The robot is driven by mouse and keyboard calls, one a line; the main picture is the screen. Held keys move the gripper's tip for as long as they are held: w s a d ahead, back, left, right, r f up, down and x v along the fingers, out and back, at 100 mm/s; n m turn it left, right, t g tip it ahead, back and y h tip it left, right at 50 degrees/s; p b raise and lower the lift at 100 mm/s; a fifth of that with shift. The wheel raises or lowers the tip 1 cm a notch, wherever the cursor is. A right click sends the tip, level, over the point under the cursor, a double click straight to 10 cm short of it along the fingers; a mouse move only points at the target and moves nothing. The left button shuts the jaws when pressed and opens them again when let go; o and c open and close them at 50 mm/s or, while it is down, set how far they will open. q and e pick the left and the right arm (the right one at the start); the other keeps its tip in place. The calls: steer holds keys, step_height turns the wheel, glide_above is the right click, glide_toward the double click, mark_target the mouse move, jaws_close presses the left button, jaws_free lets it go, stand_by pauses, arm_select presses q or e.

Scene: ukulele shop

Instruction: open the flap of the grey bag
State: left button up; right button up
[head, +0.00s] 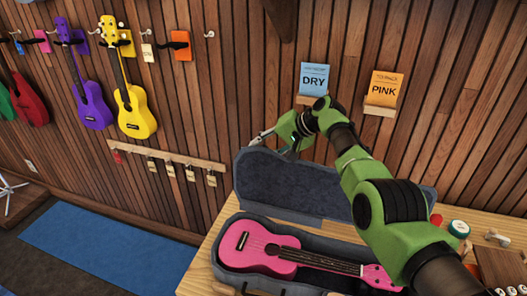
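The grey bag (228,283) lies on the wooden table, with its flap (290,187) standing raised at the back against the wall side. A pink ukulele (268,255) lies inside the bag, its neck pointing right. My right gripper (267,147) is at the flap's upper left edge, its fingers apart, with nothing seen between them. Whether it touches the flap is hard to tell. My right arm crosses in front of the flap's right part and the bag's right end. My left gripper is not in view.
Blue DRY (314,78) and orange PINK (385,88) cards sit in wall holders above the table. Purple (93,105) and yellow (135,110) ukuleles hang at left. A green-topped round item (459,228) stands right of the bag. A blue mat (105,250) lies on the floor.

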steer(key=shift+s+f, duration=0.1)
steer(key=shift+s, duration=0.05)
steer(key=v, duration=1.2)
stand_by(0.3)
